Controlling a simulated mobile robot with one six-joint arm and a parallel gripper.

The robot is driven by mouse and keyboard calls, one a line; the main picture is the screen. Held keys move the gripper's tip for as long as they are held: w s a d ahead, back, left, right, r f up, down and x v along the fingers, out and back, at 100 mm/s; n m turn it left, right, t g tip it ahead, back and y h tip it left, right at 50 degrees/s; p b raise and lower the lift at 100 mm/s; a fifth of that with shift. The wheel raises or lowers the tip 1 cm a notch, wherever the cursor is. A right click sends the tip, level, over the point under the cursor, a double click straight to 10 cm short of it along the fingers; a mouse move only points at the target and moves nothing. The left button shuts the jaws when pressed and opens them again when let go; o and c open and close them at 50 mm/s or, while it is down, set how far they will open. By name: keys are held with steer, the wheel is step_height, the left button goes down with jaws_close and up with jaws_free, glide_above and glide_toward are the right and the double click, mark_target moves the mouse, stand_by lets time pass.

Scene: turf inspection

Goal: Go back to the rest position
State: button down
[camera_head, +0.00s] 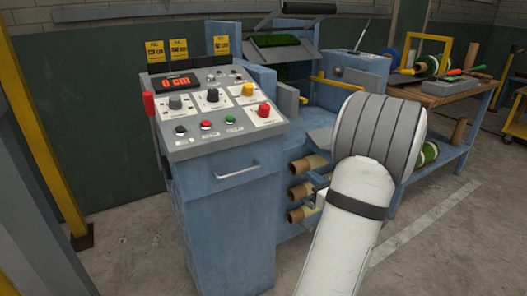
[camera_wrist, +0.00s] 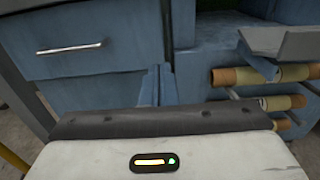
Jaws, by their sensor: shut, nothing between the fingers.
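My gripper (camera_wrist: 157,75) shows in the wrist view, its two narrow fingers together beyond the dark edge of the white wrist housing. It is shut and empty, pointing towards the blue machine's lower front. In the head view, my white and grey arm stands at the right, in front of the machine, and the gripper's fingers cannot be made out. The blue control cabinet (camera_head: 228,210) stands left of my arm. Its drawer handle (camera_wrist: 70,48) is at the upper left in the wrist view.
The control panel (camera_head: 212,105) has knobs, buttons and a red display reading 0 cm. Cardboard rolls (camera_head: 300,190) stick out beside my arm; they also show in the wrist view (camera_wrist: 285,102). A workbench (camera_head: 450,88) stands at the right. A yellow post (camera_head: 45,150) rises at the left. Floor is clear at the lower right.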

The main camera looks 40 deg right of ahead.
steer(key=w+a+r+n+g+y+p, duration=0.2)
steer(key=a+r+n+y, duration=0.15)
steer(key=a, duration=0.45)
steer(key=w+a+r+n+g+y+p, duration=0.25)
steer(key=a+n, duration=0.25)
steer(key=a, duration=0.3)
steer(key=w+a+r+n+g+y+p, duration=0.25)
steer(key=a+n+y, duration=0.2)
steer(key=a, duration=0.45)
steer(key=s+a+r+n+g+h+p, duration=0.1)
steer(key=s+a+r+n+g+p, duration=0.3)
steer(key=a+n, duration=0.35)
steer(key=s+a+r+n+g+p, duration=0.1)
steer(key=s+a+n+g+p, duration=0.4)
steer(key=a, duration=0.3)
steer(key=s+r+n+h+p, duration=0.5)
steer(key=s+r+n+h, duration=0.1)
steer(key=n, duration=0.6)
steer(key=shift+a+r+t+h, duration=0.35)
steer(key=shift+a+r+t, duration=0.1)
steer(key=shift+r, duration=0.4)
